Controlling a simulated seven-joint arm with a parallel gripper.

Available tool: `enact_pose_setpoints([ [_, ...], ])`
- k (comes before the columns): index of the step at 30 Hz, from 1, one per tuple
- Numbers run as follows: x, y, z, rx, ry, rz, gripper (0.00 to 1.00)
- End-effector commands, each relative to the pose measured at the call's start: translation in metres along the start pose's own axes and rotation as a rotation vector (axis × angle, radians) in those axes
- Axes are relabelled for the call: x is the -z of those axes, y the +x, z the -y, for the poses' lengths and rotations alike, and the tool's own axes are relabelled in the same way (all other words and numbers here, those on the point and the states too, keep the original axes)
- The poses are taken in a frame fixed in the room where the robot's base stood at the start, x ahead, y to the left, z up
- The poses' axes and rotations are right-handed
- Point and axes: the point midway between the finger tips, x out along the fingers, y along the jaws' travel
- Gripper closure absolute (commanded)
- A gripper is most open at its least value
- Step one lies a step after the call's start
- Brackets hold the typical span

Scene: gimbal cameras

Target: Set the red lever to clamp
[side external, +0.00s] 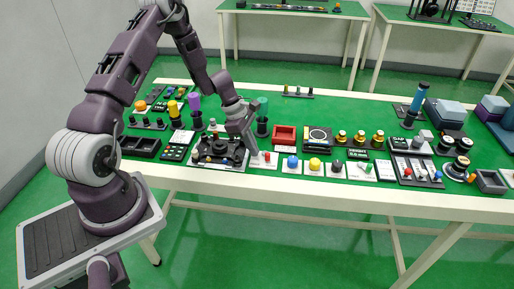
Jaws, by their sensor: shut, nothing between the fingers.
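My gripper (251,149) points down over the front left part of the green bench. Its fingers are small in this view and appear closed with nothing held. Just right of the fingertips, a small red-topped control (267,157) stands on a white plate; I cannot tell whether they touch. Another small red knob or lever (407,172) is on a dark panel (420,183) at the right, beside a blue and a pale one. I cannot tell which of these is the red lever, and no clamp marking is readable.
A dark base with round parts (215,152) lies just left of my gripper. Blue (292,161), yellow (314,163), black and green controls line the front edge to the right. A red tray (284,135) is behind. Tall cylinders stand nearby at left.

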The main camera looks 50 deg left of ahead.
Motion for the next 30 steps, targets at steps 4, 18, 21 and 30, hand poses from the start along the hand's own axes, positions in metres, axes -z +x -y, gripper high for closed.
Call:
enact_pose_setpoints([
  [4,0.025,-0.018,0.009,-0.003,-0.001,0.0,1.0],
  [18,0.021,-0.105,0.019,-0.002,0.001,-0.001,1.0],
  [21,0.021,-0.109,0.02,0.0,0.0,0.0,1.0],
  [30,0.018,-0.111,0.021,-0.002,0.015,-0.001,1.0],
])
